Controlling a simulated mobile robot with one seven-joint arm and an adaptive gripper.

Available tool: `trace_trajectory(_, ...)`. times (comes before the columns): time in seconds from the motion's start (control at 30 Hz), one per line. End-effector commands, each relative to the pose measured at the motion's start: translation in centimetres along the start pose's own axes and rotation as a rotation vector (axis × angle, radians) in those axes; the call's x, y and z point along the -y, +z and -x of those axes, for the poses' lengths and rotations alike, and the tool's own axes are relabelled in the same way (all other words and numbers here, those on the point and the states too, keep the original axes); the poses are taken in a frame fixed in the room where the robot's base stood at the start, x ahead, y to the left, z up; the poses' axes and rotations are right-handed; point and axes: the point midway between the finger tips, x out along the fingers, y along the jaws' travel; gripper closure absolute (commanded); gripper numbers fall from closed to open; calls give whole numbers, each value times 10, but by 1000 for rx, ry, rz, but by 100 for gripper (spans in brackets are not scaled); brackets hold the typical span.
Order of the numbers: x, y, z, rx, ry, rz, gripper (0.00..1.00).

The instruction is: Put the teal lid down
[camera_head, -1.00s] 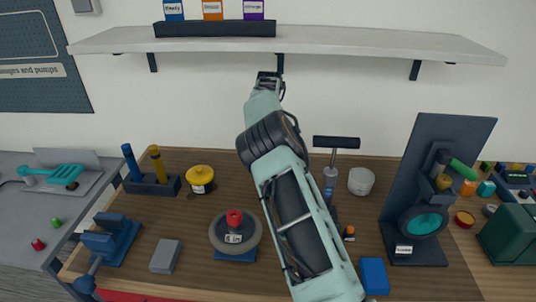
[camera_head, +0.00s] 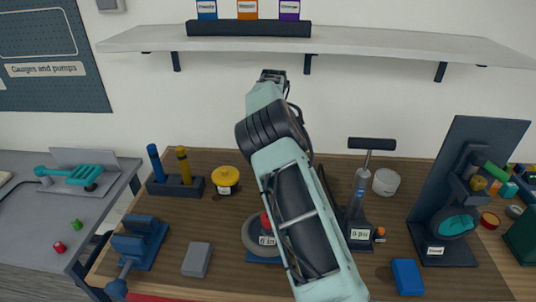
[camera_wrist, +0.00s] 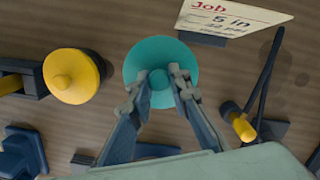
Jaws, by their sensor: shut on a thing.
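The teal lid (camera_wrist: 160,50) is a round disc with a small knob, seen from above in the wrist view. My gripper (camera_wrist: 165,78) is shut on its knob, with one finger on each side. The lid is over the brown wooden bench top; I cannot tell whether it touches anything below, and what lies under it is hidden. In the head view my arm hides the lid and my gripper. A yellow-lidded pot (camera_head: 225,179) stands on the bench; its yellow lid (camera_wrist: 75,76) shows left of the teal lid in the wrist view.
A job card (camera_wrist: 232,18) is close beyond the teal lid. A hose and yellow-tipped piece (camera_wrist: 240,124) are to the right. The head view shows a handle holder (camera_head: 176,187), a vise (camera_head: 140,243), a grey block (camera_head: 197,260), a pump (camera_head: 361,190) and a white tub (camera_head: 386,182).

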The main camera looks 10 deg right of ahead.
Motion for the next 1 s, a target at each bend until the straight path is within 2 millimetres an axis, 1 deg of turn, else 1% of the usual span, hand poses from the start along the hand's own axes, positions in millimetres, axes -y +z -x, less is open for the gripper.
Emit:
trace_trajectory(0.03,1,-6,6,1,10,59,99)
trace_trajectory(0.17,0,-20,17,2,33,252,99)
trace_trajectory(0.47,-1,-56,44,3,91,747,99)
trace_trajectory(0.77,-3,-95,74,3,154,1279,99)
trace_trajectory(1.0,-5,-128,98,2,208,1724,99)
